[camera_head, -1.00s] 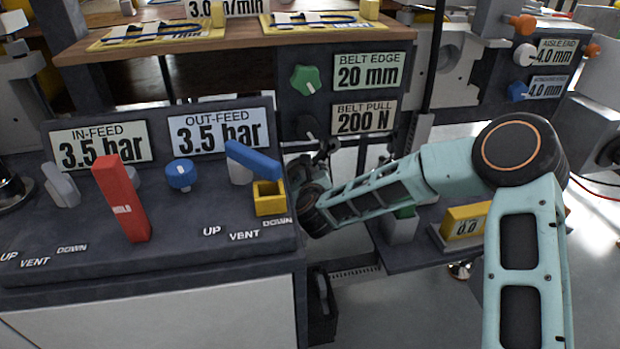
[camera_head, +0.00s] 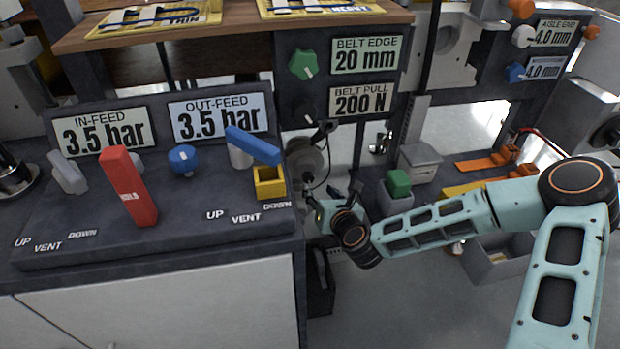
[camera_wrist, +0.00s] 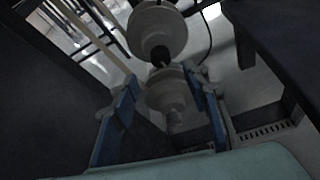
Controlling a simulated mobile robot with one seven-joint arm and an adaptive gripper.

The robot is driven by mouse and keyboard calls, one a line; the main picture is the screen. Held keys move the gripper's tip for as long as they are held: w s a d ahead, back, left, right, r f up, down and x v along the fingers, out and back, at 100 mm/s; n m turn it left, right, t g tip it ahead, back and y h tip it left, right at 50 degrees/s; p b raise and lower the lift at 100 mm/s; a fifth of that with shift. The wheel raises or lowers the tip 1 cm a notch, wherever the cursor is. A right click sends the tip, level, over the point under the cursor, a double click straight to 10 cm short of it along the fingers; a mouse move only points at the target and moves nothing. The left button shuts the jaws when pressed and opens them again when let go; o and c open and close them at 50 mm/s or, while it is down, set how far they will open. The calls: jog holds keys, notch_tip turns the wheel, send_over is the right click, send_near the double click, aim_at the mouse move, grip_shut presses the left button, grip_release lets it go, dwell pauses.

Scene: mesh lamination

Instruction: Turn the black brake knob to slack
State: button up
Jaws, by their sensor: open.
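A small black knob (camera_wrist: 159,55) shows in the wrist view between two pale round flanged parts, just beyond the fingertips; I cannot tell for sure that it is the brake knob. In the head view, a black knob (camera_head: 305,113) sits on the dark panel under the green knob, beside the "BELT PULL 200 N" label. My gripper (camera_wrist: 161,76) has its two blue fingers apart, one on each side of the nearer pale part (camera_wrist: 166,92). In the head view my gripper (camera_head: 310,190) is below the panel, beside the console; its fingertips are small and partly hidden. No slack marking is readable.
The console (camera_head: 150,255) stands left of my gripper, with a red lever (camera_head: 128,188), blue knob (camera_head: 183,160) and yellow block (camera_head: 268,182). A grey box with a green block (camera_head: 398,183) stands right, above my forearm. Dark frame walls flank the wrist view.

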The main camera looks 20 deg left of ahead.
aim_at(309, 179)
jog(key=b+x, duration=0.2)
jog(key=x, duration=0.8)
jog(key=shift+b, duration=0.4)
jog(key=shift+s, duration=0.1)
jog(key=shift+c, duration=0.3)
grip_shut()
jog(key=shift+r, duration=0.1)
jog(key=shift+s+a+n+t+h+p, duration=0.1)
jog(key=shift+n+t+h+p, duration=0.45)
jog(key=shift+n, duration=0.55)
jog(key=shift+n+t+h, duration=0.35)
jog(key=shift+n+h, duration=0.4)
jog(key=shift+n, duration=0.15)
